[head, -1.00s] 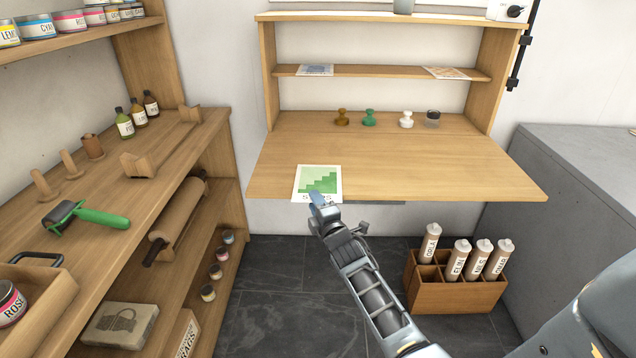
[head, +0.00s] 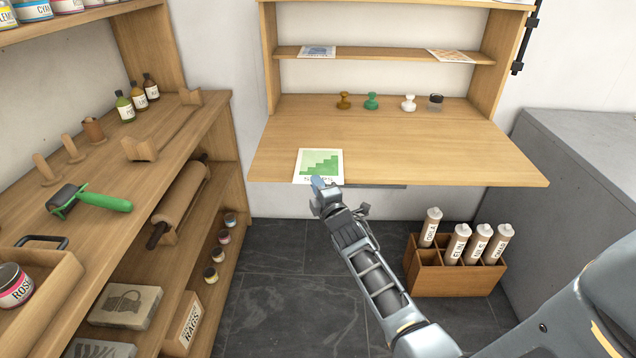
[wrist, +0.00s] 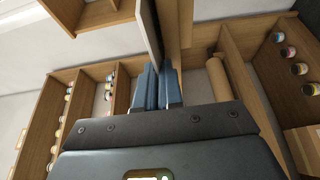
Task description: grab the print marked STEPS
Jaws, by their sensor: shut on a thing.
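The print (head: 320,162) is a pale sheet with a green stair-step picture, at the front edge of the wooden desk in the head view. The lettering along its near edge is partly hidden by my gripper (head: 321,184), which is shut on that edge. In the wrist view, my gripper (wrist: 157,88) has its blue-grey fingers closed together, with the print (wrist: 148,32) showing as a thin pale strip running up from them. I cannot tell whether the sheet still touches the desk.
The desk (head: 440,160) holds several stamps towards the back. Other prints lie on its shelf (head: 390,55). A shelving unit (head: 150,190) with a roller, bottles and jars stands at left. A wooden box of tubes (head: 450,280) sits on the floor at right.

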